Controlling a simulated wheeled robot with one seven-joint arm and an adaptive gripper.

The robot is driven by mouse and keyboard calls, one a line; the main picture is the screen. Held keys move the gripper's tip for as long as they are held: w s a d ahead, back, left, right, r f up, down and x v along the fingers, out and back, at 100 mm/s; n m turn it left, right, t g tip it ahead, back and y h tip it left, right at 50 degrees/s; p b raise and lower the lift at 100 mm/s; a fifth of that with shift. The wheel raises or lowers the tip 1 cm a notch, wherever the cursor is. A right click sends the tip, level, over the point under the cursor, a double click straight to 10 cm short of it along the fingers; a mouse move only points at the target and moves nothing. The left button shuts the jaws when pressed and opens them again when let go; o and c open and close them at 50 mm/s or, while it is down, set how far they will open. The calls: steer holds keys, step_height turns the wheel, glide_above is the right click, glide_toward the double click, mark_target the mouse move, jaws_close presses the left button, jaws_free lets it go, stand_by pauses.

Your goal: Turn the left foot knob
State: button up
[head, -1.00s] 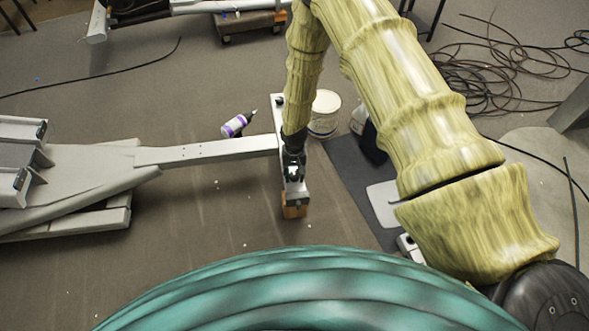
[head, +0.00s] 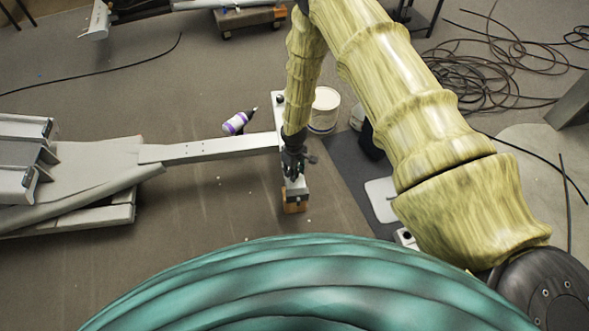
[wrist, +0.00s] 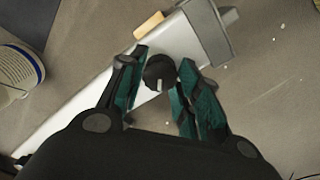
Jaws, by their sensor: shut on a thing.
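The elliptical's grey crossbar (head: 278,112) lies at the end of a long beam (head: 215,151) in the head view. In the wrist view the crossbar (wrist: 95,97) runs diagonally below my gripper. A round black foot knob (wrist: 159,72) with a small light mark sits between the teal fingers. My gripper (wrist: 160,82) is shut on this knob. In the head view my gripper (head: 294,174) points down at the near end of the crossbar and hides most of the knob there. Another dark knob (head: 278,98) shows at the far end.
A wooden block (head: 294,207) is under the crossbar's near end. A white bucket (head: 324,110) and a purple-labelled bottle (head: 237,123) stand near the far end. Black cables (head: 500,80) lie at upper right. Floor left of the crossbar is mostly clear.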

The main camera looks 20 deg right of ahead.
steer(key=shift+w+n, duration=0.15)
steer(key=shift+n, duration=0.25)
steer(key=o, duration=1.1)
steer(key=shift+c, duration=0.2)
steer(key=shift+r, duration=0.1)
step_height(320, 180, up, 12)
stand_by(0.4)
